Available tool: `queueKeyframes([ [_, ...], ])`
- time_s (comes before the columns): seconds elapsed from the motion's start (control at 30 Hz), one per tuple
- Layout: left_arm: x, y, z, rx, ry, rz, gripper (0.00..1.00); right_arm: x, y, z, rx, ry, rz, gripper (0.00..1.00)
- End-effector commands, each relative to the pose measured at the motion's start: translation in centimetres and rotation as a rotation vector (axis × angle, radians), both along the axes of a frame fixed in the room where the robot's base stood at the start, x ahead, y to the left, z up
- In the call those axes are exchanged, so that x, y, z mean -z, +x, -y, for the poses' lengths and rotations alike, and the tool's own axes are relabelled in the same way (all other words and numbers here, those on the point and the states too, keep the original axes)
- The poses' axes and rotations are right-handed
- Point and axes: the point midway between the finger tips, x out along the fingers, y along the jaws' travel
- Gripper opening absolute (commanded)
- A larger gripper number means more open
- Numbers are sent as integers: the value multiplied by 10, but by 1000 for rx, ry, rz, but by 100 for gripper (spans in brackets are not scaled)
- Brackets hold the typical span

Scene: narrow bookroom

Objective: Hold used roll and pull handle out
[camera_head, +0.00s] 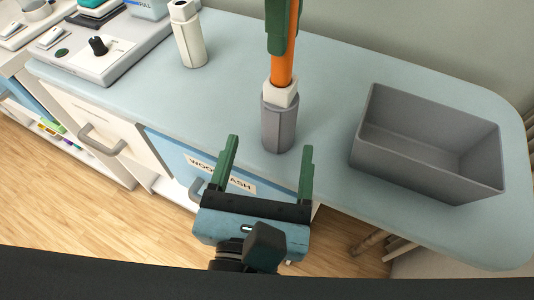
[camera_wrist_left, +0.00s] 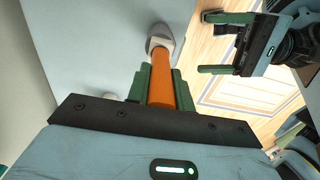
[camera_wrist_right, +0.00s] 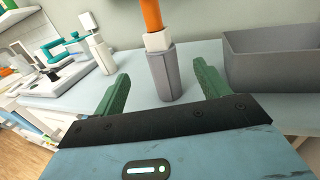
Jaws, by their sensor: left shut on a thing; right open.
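A grey roll (camera_head: 278,125) stands upright near the front edge of the pale blue counter. A white collar (camera_head: 281,92) sits at its top, with an orange handle (camera_head: 284,68) rising from it. My left gripper (camera_head: 281,30) is shut on the orange handle from above; its green fingers also flank the handle in the left wrist view (camera_wrist_left: 160,88). My right gripper (camera_head: 270,146) is open and empty, in front of the counter edge. In the right wrist view the grey roll (camera_wrist_right: 172,75) stands ahead, between the open fingers and apart from them.
An empty grey bin (camera_head: 430,168) stands right of the roll. A white cylinder (camera_head: 190,42) stands to the left, beside a device with a black knob (camera_head: 98,46). Below the counter are drawers with a grey handle (camera_head: 103,140). Counter between cylinder and roll is clear.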

Motion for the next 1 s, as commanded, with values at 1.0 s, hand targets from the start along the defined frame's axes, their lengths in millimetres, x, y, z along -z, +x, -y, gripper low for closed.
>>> queueKeyframes([
  [1.0,0,0,0,0,0,0,0,0,109,13,0,3,2,75],
])
